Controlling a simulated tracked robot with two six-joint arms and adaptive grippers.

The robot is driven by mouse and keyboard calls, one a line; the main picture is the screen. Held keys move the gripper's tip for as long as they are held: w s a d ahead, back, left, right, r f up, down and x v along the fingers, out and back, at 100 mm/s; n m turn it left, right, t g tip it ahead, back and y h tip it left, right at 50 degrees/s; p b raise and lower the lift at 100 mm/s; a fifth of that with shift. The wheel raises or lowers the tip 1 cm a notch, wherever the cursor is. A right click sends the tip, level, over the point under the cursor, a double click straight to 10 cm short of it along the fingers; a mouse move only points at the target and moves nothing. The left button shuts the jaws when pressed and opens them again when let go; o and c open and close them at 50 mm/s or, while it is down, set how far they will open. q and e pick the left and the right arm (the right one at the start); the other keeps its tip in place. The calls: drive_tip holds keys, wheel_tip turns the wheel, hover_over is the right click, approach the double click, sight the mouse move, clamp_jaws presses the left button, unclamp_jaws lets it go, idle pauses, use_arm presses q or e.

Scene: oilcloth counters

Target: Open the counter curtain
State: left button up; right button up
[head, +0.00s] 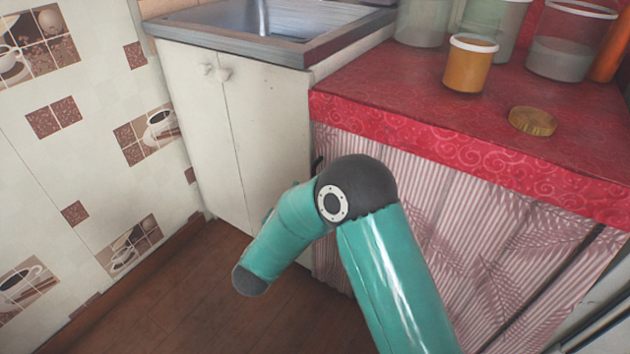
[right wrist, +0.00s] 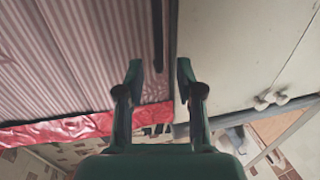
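The counter curtain (head: 480,235) is pink and white striped with a leaf pattern. It hangs below the red oilcloth in the head view and looks drawn across the counter front. In the right wrist view, which is upside down, the curtain (right wrist: 80,55) fills the left side. A dark upright strip (right wrist: 157,35) runs along its edge. My right gripper (right wrist: 160,68) is open, its two fingers apart on either side of the strip's lower end; I cannot tell whether they touch it. In the head view my right arm mostly hides this gripper. My left gripper is not in view.
A white cabinet (head: 215,125) with round knobs and a metal sink (head: 265,25) stands left of the curtain. The red counter (head: 410,95) holds an orange jar (head: 470,65), a gold lid (head: 532,121) and clear containers (head: 570,45). Brown floor (head: 215,290) lies open in front.

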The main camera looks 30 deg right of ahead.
drive_tip(key=b+x, duration=0.1)
drive_tip(key=x, duration=0.5)
drive_tip(key=shift+w+d, duration=0.2)
drive_tip(key=shift+d, duration=0.1)
clamp_jaws()
